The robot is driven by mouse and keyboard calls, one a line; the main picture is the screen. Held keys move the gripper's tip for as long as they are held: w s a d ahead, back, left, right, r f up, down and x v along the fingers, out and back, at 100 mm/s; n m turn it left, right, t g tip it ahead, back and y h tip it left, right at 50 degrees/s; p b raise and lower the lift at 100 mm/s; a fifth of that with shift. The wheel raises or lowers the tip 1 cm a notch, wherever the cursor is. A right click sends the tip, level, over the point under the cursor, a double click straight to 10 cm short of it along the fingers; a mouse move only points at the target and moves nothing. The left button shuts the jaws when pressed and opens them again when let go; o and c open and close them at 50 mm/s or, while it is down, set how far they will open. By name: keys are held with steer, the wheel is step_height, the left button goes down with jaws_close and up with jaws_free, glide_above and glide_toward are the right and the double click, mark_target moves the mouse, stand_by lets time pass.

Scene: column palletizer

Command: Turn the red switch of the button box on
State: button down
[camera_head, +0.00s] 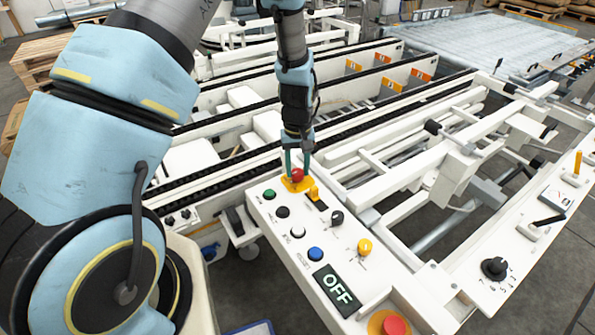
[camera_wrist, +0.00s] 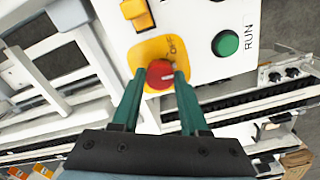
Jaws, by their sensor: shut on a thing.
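The button box (camera_head: 299,237) is a long white panel in the middle of the head view. Its red switch (camera_head: 297,174) sits on a yellow plate at the far end and also shows in the wrist view (camera_wrist: 160,73). My gripper (camera_head: 297,165) reaches down over it from above. In the wrist view, its two green fingers (camera_wrist: 159,88) stand on either side of the red switch and are shut on it. "OFF" is printed on the yellow plate (camera_wrist: 145,50) beside the switch.
A yellow lever switch (camera_head: 314,192) stands close beside the gripper. Green (camera_head: 269,194), black, white and blue (camera_head: 315,254) buttons line the box, with a yellow knob (camera_head: 364,246) and a red button (camera_head: 395,325) nearer. White conveyor frames lie around the box.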

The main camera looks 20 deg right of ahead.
mark_target(297, 171)
steer(key=m+b, duration=0.1)
steer(key=m, duration=0.3)
steer(key=shift+m+b, duration=0.5)
steer(key=shift+m, duration=1.4)
steer(key=shift+c, duration=2.1)
jaws_free()
step_height(297, 171, up, 11)
steer(key=b, duration=0.2)
steer(key=shift+f, duration=0.1)
